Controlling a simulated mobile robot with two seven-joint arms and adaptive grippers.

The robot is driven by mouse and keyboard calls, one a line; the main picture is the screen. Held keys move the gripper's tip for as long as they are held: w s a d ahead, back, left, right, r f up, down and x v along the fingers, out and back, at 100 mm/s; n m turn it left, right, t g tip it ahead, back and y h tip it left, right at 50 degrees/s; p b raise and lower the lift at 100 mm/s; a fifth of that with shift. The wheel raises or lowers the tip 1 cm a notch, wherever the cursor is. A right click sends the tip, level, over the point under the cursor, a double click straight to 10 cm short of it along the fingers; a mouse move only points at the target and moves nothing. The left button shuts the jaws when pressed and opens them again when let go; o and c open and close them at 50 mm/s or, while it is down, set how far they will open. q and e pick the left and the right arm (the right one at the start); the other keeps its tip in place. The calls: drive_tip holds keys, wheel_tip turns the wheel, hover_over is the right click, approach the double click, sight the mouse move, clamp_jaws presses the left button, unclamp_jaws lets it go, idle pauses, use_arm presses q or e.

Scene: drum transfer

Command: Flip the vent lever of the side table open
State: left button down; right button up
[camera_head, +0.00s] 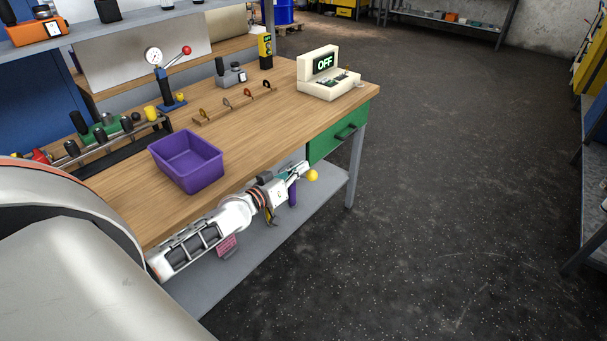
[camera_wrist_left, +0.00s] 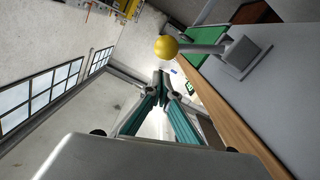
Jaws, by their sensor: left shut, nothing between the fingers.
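The vent lever has a yellow ball knob (camera_head: 312,175) that shows just past my left gripper at the front of the wooden-topped table. In the left wrist view the yellow knob (camera_wrist_left: 166,47) sits on a grey rod (camera_wrist_left: 205,48) that joins a grey mount (camera_wrist_left: 245,56) on the table's grey side. My left gripper (camera_head: 302,168) is shut and empty. Its teal fingers (camera_wrist_left: 162,76) meet close to the knob, which shows just above their tips in the wrist view. I cannot tell whether they touch. The head view hides the lever's mount. My right gripper is not in view.
The tabletop (camera_head: 235,130) holds a purple bin (camera_head: 187,162), a cream device reading OFF (camera_head: 325,75), a hook rack (camera_head: 233,103) and a gauge stand (camera_head: 170,100). A green drawer (camera_head: 338,135) is right of my gripper. A grey lower shelf (camera_head: 270,235) lies below. Floor at right is clear.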

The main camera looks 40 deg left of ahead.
use_arm(q)
drive_tip(key=shift+w+d+f, duration=0.15)
drive_tip(key=shift+d+f, duration=0.1)
drive_tip(key=shift+f, duration=0.4)
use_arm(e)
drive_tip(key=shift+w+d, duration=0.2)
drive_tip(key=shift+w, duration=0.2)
use_arm(q)
drive_tip(key=shift+d+f, duration=0.1)
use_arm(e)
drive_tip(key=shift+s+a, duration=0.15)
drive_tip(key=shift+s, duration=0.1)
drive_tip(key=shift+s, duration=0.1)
